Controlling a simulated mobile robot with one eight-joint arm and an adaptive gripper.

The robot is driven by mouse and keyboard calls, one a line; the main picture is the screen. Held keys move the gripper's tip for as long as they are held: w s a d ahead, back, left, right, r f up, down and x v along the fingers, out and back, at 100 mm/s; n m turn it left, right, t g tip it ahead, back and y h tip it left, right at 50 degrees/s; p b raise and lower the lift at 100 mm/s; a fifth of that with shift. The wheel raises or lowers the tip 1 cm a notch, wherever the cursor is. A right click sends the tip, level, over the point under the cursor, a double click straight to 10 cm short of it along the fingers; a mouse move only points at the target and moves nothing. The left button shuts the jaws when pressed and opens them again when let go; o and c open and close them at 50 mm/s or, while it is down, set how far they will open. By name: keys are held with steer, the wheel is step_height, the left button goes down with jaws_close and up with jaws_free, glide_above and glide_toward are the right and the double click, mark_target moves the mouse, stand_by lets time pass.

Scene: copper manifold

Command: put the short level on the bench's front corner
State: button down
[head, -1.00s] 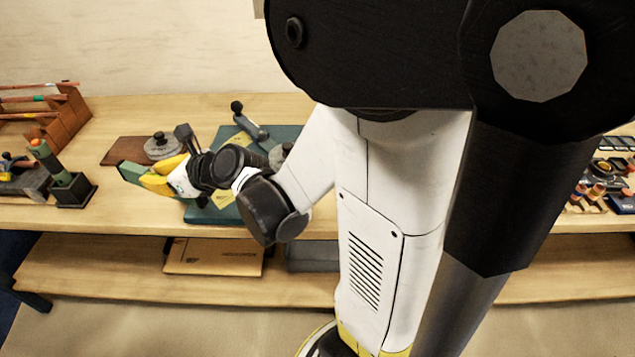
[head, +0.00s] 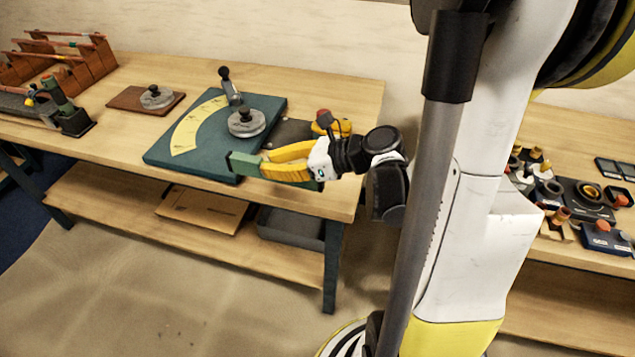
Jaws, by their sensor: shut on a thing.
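The short level appears to be the green bar (head: 245,163) at the tips of my yellow fingers; part of it is hidden by them. My gripper (head: 258,166) is shut on it. In the head view the gripper reaches in from the right, over the front right part of the bench (head: 330,203), beside the teal plate. The bench's front right corner lies below and to the right of the held bar. I cannot tell how high above the bench top the bar is.
The teal plate (head: 185,165) bears a yellow arc scale (head: 190,128) and a grey knobbed disc (head: 247,125). A yellow object (head: 341,127) and a dark pad (head: 289,131) lie behind my gripper. A brown board (head: 135,100) is farther left. A second bench (head: 570,250) with small parts stands right.

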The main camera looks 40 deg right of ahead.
steer(key=shift+s+d+f, duration=0.1)
steer(key=shift+d+f, duration=0.2)
steer(key=shift+d, duration=0.1)
steer(key=w+d+f+b, duration=0.1)
steer(key=w+d+f, duration=0.1)
steer(key=d, duration=0.1)
steer(key=w+d+f+b, duration=0.2)
steer(key=d, duration=0.1)
steer(key=w+d+f+b, duration=0.1)
steer(key=w+d+f, duration=0.1)
steer(key=d, duration=0.1)
steer(key=shift+f, duration=0.25)
step_height(320, 180, down, 4)
steer(key=b, duration=0.2)
steer(key=shift+d+f+b, duration=0.1)
steer(key=shift+b, duration=0.3)
steer(key=c, duration=1.4)
jaws_free()
